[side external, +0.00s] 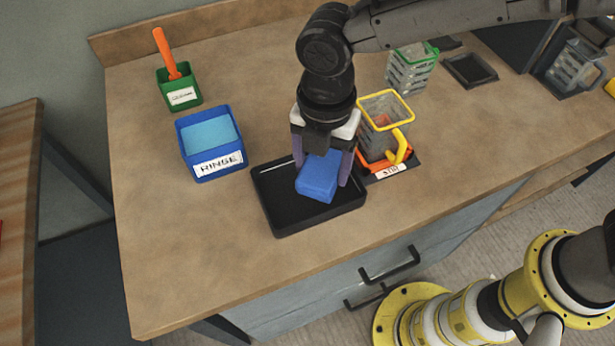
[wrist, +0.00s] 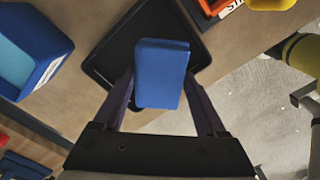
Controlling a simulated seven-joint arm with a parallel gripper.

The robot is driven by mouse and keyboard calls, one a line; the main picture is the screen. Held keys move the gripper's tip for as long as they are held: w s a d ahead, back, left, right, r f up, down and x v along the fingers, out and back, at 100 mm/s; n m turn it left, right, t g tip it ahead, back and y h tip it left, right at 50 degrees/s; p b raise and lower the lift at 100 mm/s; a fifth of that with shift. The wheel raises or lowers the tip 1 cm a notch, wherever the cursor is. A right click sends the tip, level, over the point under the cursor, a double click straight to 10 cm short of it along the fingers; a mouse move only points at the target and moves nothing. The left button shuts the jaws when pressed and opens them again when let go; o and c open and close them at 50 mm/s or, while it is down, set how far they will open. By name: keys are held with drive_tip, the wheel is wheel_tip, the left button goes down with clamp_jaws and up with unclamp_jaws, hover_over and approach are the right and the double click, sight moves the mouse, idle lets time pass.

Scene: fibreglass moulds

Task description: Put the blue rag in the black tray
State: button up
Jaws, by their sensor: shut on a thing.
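The blue rag (side external: 318,178) is a folded blue block held between the fingers of my gripper (side external: 325,172). In the wrist view the rag (wrist: 162,72) sits between the two purple fingers of my gripper (wrist: 164,95). The black tray (side external: 285,218) lies on the bench below the rag, and its rim also shows around the rag in the wrist view (wrist: 112,50). The rag is over the inside of the tray. I cannot tell whether its underside touches the tray floor.
A blue RINSE tub (side external: 205,167) stands left of the tray, with a green holder with an orange handle (side external: 178,88) behind it. A clear jug with a yellow rim (side external: 384,125) stands close on the tray's right. The bench's front edge is near the tray.

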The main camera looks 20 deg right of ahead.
sight(308, 163)
drive_tip(key=f, duration=0.1)
drive_tip(key=w+a, duration=0.1)
drive_tip(key=f, duration=0.1)
drive_tip(key=shift+w+a+f, duration=0.25)
drive_tip(key=shift+a+f, duration=0.05)
drive_tip(key=shift+f, duration=1.6)
drive_tip(key=o, duration=1.1)
drive_tip(key=shift+f, duration=0.15)
drive_tip(key=shift+o, duration=0.2)
wheel_tip(308, 163, up, 12)
drive_tip(key=shift+r, duration=0.2)
